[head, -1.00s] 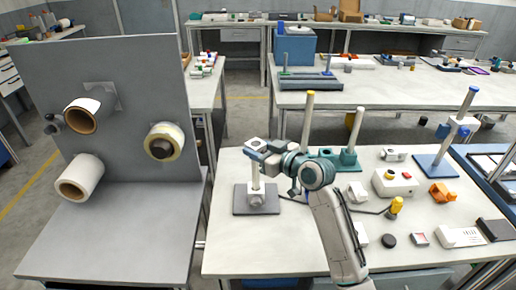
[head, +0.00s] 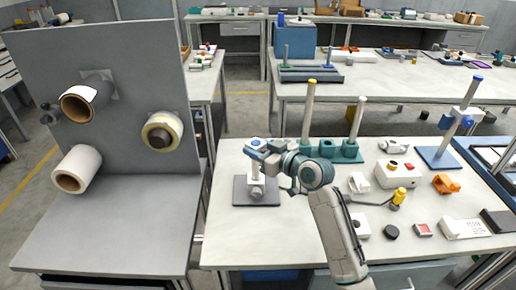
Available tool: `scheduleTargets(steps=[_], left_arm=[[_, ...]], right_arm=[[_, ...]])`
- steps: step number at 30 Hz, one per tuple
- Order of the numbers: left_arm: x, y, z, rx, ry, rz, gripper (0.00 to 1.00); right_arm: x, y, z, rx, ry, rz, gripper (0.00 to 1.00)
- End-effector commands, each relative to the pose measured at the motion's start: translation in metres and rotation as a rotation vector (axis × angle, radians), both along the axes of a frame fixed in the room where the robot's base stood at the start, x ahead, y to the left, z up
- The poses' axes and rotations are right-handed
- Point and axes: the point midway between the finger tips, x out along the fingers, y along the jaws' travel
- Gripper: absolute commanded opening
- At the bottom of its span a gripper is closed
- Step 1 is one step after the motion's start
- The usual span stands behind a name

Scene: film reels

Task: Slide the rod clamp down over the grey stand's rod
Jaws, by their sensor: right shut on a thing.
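The grey stand has a flat dark grey base plate (head: 240,192) on the left part of the near table, with an upright pale rod (head: 257,173). A light-coloured block with a round knob (head: 257,191) sits low on the rod. My right gripper (head: 262,151) is shut on the rod clamp (head: 253,147), a small grey and white piece at the rod's top. A blue spot shows inside the clamp's top, seemingly the rod's tip, so the clamp appears to be around the rod's upper end. The gripper hides part of the clamp. My left gripper is not in view.
A blue stand (head: 437,158) is at the right. A grey panel (head: 120,130) with rolls rises at left.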

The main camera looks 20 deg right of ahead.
Motion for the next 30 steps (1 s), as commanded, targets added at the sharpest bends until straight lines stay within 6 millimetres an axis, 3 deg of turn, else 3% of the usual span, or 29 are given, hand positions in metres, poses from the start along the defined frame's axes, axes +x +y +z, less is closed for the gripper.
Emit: scheduleTargets(steps=[30], left_arm=[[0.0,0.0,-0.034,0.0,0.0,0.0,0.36]], right_arm=[[0.0,0.0,-0.044,0.0,-0.001,0.0,0.13]])
